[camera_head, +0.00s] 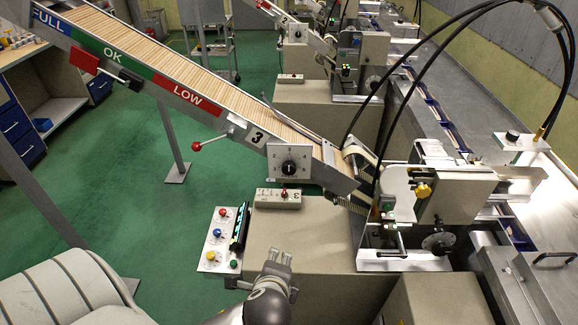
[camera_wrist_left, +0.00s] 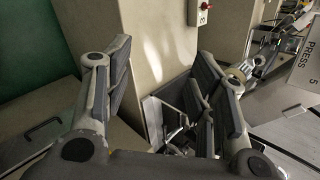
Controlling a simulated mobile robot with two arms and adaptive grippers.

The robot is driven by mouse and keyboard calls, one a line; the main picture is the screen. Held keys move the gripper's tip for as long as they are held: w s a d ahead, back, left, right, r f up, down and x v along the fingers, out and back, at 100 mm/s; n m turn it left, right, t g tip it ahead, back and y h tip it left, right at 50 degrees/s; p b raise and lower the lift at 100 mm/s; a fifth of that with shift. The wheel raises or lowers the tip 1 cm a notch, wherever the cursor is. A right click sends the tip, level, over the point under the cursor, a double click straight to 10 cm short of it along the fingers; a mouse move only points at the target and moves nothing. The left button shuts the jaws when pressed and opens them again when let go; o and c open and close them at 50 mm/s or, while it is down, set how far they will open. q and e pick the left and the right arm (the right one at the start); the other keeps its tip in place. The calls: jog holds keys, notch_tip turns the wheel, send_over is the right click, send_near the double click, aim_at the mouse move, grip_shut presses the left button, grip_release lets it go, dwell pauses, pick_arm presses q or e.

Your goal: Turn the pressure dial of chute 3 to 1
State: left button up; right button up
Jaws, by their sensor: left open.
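Chute 3 (camera_head: 205,85) slopes down from upper left, filled with wooden sticks and marked with a "3" plate. Its pressure dial (camera_head: 289,166) is a black knob on a pale square plate near the chute's lower end. The dial does not show in that view. My right gripper is out of view.
A small box marked 3 with a red knob (camera_head: 277,198) sits below the dial. A panel with coloured buttons (camera_head: 224,240) is left of the gripper. A red-tipped lever (camera_head: 210,141) sticks out from the chute. Black cables (camera_head: 393,90) arch at right.

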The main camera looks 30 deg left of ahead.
pick_arm(q)
jog(key=w+a+r+m+t+y, duration=0.2)
jog(key=w+r+m+t, duration=0.2)
jog(key=r+m, duration=0.25)
jog(key=m+t+y, duration=0.3)
jog(key=m+t, duration=0.1)
jog(key=m, duration=0.5)
send_near(289, 172)
jog(key=shift+n, duration=0.25)
jog(key=p+x, duration=0.2)
jog(key=x, duration=0.2)
jog(key=p+x, duration=0.1)
jog(key=x, duration=0.3)
jog(key=shift+w+a+r+p, duration=0.15)
jog(key=shift+r+p, duration=0.1)
jog(key=shift+p, duration=0.1)
jog(key=shift+w+a+f, duration=0.1)
jog(key=shift+w+a, duration=0.2)
jog(key=shift+w, duration=0.15)
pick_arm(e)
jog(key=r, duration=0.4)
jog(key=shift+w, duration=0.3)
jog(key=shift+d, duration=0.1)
pick_arm(q)
jog(key=c, duration=1)
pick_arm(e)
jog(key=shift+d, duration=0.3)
